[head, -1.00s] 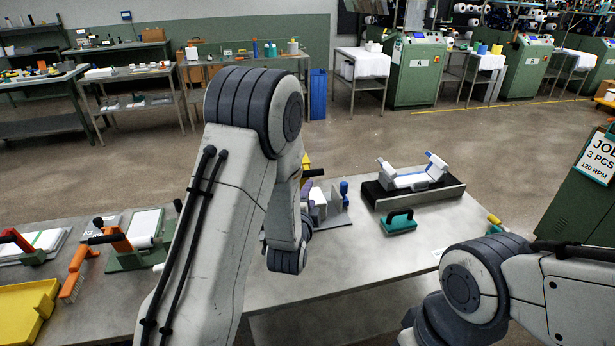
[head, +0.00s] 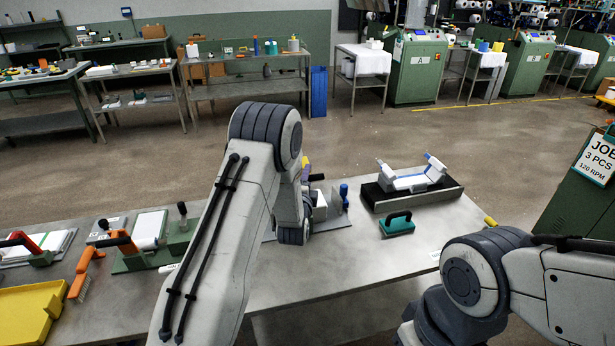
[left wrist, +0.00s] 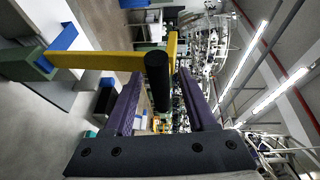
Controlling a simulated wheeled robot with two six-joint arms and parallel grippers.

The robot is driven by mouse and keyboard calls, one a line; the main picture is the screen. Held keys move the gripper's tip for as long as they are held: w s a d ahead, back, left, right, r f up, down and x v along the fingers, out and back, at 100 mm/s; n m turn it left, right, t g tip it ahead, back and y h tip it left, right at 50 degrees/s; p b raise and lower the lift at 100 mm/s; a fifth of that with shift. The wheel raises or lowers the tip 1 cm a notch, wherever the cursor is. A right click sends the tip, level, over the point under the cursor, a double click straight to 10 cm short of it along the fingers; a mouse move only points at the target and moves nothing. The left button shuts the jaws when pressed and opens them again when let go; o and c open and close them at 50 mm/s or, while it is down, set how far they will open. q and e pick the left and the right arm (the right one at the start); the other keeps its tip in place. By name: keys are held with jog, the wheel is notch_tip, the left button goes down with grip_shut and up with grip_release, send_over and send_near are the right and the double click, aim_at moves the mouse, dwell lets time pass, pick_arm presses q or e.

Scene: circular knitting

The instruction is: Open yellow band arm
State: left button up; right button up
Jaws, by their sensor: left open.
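The yellow band arm (left wrist: 100,61) runs across the left wrist view, with a blue block at its left end. A black cylindrical handle (left wrist: 158,82) stands at its right part. My left gripper (left wrist: 159,76) is open, its two purple fingers on either side of the handle; contact with it cannot be told. In the head view my left arm hides most of this station, and only a bit of yellow (head: 305,161) shows beside my arm. My right arm comes in at the right of the head view, its gripper outside the frame.
A black tray (head: 450,195) holding a white and blue cradle stands on the grey table. A teal-based handled tool (head: 397,226) lies in front of it. The table's front middle is clear.

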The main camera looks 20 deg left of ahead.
pick_arm(q)
grip_shut()
jog(key=shift+f, duration=0.1)
